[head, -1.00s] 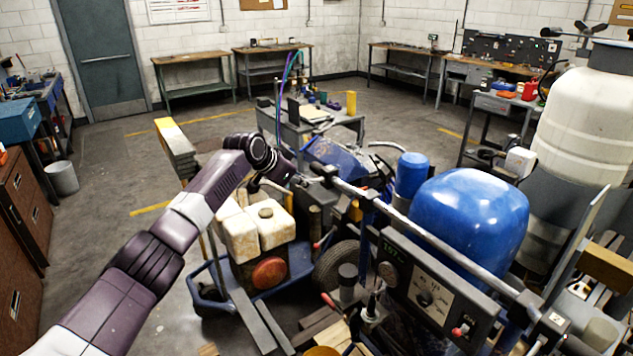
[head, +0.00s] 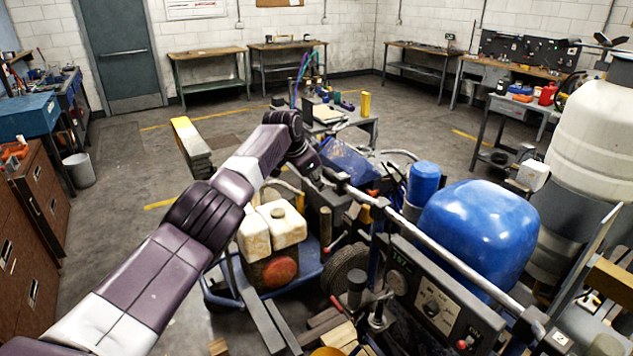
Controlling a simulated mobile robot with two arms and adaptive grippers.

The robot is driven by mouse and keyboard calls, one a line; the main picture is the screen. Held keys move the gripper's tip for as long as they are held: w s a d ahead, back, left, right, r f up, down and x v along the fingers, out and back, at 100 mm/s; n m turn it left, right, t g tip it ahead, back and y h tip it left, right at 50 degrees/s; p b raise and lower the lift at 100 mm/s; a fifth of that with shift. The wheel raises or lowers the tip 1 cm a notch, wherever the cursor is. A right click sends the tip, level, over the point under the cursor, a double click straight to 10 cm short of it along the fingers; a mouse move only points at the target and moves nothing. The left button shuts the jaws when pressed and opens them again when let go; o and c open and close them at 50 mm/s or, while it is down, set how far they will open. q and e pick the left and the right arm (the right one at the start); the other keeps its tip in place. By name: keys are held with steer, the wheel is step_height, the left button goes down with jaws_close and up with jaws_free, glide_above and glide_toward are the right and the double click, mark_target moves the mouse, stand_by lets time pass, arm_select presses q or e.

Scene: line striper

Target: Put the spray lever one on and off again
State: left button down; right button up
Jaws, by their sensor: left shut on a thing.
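The line striper stands right of centre, with a grey handlebar (head: 440,250), a blue tank (head: 480,225) and a black control panel (head: 430,295). My left arm reaches in from the lower left. My left gripper (head: 322,178) is at the far left end of the handlebar, small and dark in the picture. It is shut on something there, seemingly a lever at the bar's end. The held part is hidden by the gripper, so I cannot tell the lever's position. My right gripper is not in view.
Two cream containers (head: 272,228) sit on a blue-framed carrier left of the striper. A small cart (head: 355,125) stands behind it. A large white tank (head: 590,130) is at the right. Brown drawers (head: 40,215) line the left edge. The floor at left is open.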

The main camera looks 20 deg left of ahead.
arm_select(q)
steer(key=shift+r, duration=0.1)
stand_by(0.7)
steer(key=c, duration=1.9)
jaws_free()
steer(key=shift+w, duration=0.1)
steer(key=shift+s+r, duration=0.2)
steer(key=shift+r, duration=0.25)
steer(key=v, duration=1.1)
steer(key=shift+d, duration=0.1)
steer(key=shift+f, duration=0.15)
